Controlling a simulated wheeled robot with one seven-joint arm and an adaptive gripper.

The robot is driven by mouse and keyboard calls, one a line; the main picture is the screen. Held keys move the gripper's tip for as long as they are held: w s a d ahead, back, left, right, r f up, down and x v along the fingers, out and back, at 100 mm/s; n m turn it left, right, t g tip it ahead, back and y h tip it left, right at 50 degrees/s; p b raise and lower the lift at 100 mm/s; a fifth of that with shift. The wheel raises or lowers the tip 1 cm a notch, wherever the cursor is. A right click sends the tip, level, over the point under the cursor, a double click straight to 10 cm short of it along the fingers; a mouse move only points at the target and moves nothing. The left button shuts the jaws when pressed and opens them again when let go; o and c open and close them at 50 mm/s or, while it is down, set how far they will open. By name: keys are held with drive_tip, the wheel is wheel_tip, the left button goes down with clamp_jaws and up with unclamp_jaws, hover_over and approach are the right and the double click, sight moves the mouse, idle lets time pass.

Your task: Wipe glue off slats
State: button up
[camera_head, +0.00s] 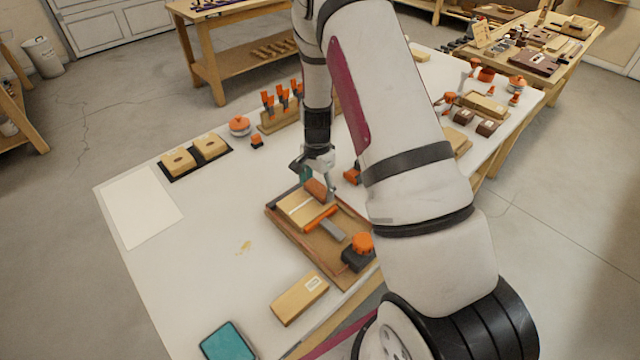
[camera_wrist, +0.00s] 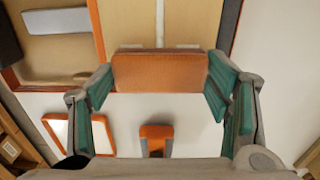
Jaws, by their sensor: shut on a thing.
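My gripper (camera_head: 320,184) is shut on a brown-orange block (camera_head: 318,190), a sponge or wiping pad by its look. In the wrist view the block (camera_wrist: 160,72) sits crosswise between the teal finger pads. The pale wooden slats (camera_head: 296,209) lie side by side on a brown tray (camera_head: 290,245). A whitish glue line (camera_wrist: 160,18) runs along their seam and reaches up to the block. The block is at the slats' far edge; whether it touches them I cannot tell.
An orange knob on a dark base (camera_head: 362,243) stands at the tray's near right. A wooden block (camera_head: 300,298), a teal pad (camera_head: 228,343), a yellowish smear (camera_head: 243,247) and a white sheet (camera_head: 140,205) are on the table. Orange-topped tools (camera_head: 280,105) stand behind. The table's left middle is clear.

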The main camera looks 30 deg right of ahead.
sight(296, 210)
drive_tip(key=shift+s+a, duration=0.15)
drive_tip(key=shift+a, duration=0.5)
drive_tip(key=shift+s+a, duration=0.2)
drive_tip(key=shift+a, duration=0.85)
drive_tip(key=shift+a+p, duration=0.1)
drive_tip(key=shift+p, duration=0.2)
drive_tip(key=shift+s+a+f, duration=0.1)
drive_tip(key=shift+s+a, duration=0.05)
drive_tip(key=shift+a, duration=0.35)
drive_tip(key=shift+s+a+f, duration=0.1)
drive_tip(key=shift+a, duration=0.4)
drive_tip(key=shift+a, duration=0.1)
drive_tip(key=shift+s+a+p, duration=0.25)
drive_tip(key=shift+a+p, duration=0.05)
drive_tip(key=shift+a, duration=0.7)
drive_tip(key=shift+a+r, duration=0.1)
